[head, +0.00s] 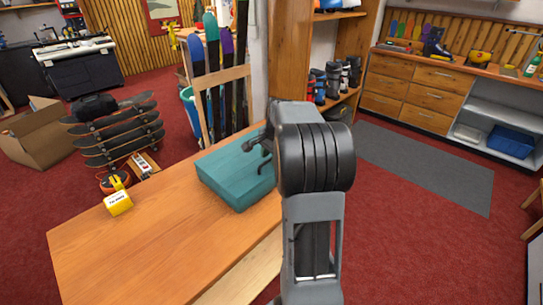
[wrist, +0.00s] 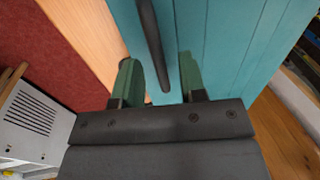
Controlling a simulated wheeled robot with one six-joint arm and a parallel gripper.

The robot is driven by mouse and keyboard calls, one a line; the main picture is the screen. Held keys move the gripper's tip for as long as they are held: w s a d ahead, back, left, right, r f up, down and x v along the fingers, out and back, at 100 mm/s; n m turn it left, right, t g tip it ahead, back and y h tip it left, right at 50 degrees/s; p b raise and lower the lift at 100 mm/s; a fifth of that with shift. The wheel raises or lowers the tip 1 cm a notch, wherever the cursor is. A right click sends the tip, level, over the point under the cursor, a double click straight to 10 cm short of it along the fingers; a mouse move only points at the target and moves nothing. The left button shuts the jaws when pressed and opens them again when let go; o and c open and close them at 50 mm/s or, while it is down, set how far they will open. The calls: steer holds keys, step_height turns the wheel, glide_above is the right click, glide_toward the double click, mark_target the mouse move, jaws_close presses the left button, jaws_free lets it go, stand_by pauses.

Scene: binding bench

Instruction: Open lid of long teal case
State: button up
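The long teal case (head: 227,180) sits on the wooden bench and looks shut in the head view. Its right part is hidden behind my arm. My gripper (head: 264,150) is at the case's upper right side, small and partly hidden there. In the wrist view, the teal planked surface of the case (wrist: 235,45) fills the upper middle. A dark bar, seemingly a handle (wrist: 152,45), runs down between the two green fingertips of my gripper (wrist: 160,76). The fingers are apart, with gaps on both sides of the bar. I cannot tell how deep the bar sits between them.
The wooden bench (head: 150,235) is mostly clear left of the case. A small yellow box (head: 118,203) stands near its left edge. Skis (head: 213,75) lean behind the case. A skateboard rack (head: 118,132) and a cardboard box (head: 38,133) stand on the red floor at left.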

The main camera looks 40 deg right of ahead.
jaws_close()
steer(key=shift+r, duration=0.1)
stand_by(0.3)
